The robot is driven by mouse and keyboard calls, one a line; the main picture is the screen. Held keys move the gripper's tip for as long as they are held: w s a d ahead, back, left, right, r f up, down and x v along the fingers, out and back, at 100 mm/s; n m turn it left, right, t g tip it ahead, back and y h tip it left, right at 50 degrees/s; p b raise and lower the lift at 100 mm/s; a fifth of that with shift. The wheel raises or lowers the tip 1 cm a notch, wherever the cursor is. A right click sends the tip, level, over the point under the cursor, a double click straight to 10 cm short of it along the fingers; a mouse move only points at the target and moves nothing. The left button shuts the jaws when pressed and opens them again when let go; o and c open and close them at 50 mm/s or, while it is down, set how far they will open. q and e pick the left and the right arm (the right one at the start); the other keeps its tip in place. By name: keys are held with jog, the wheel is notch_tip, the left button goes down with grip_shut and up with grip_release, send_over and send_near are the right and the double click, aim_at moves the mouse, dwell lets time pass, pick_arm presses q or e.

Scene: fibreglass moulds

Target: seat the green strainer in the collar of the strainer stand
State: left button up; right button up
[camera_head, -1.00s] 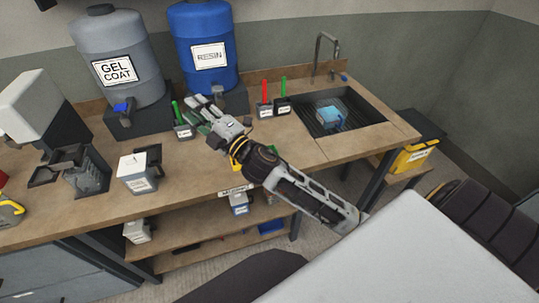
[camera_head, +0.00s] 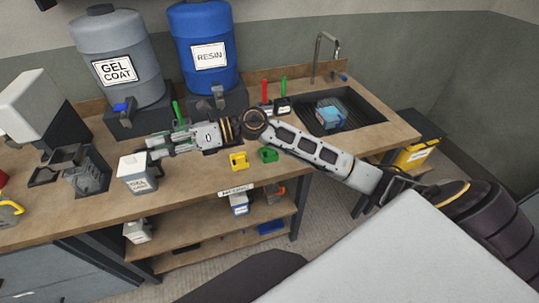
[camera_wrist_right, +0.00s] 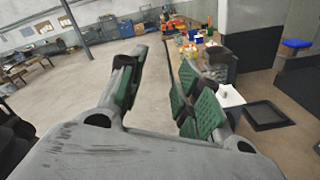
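A small green piece (camera_head: 268,154), which looks like the green strainer, lies on the workbench near its front edge, just below my right forearm. A similar yellow piece (camera_head: 239,160) lies to its left. A dark stand with open-fronted holders (camera_head: 62,158) is at the left of the bench; I cannot tell whether it is the strainer stand. My right gripper (camera_head: 154,146) points left above the bench, behind a white-lidded container, away from the green piece. In the right wrist view its green-padded fingers (camera_wrist_right: 163,88) are apart with nothing between them. My left gripper is not in view.
The white-lidded container (camera_head: 138,177) is close to my right fingertips. The gel coat drum (camera_head: 110,30) and resin drum (camera_head: 204,27) stand at the back. A sink (camera_head: 360,110) with a blue item is at the right.

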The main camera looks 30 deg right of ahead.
jog(key=d+f+n+g+h, duration=0.3)
jog(key=d+f+n+h, duration=0.1)
jog(key=f, duration=0.2)
jog(key=n+g+h, duration=0.1)
jog(key=n+h, duration=0.1)
jog(key=h, duration=1.1)
send_over(269, 151)
jog(key=d, duration=0.2)
jog(key=f, duration=0.2)
jog(key=shift+s+a+f, duration=0.15)
jog(key=shift+s+f, duration=0.1)
jog(key=shift+f, duration=0.1)
jog(key=shift+f, duration=0.1)
jog(key=shift+f+p, duration=0.5)
jog(key=shift+f, duration=3.75)
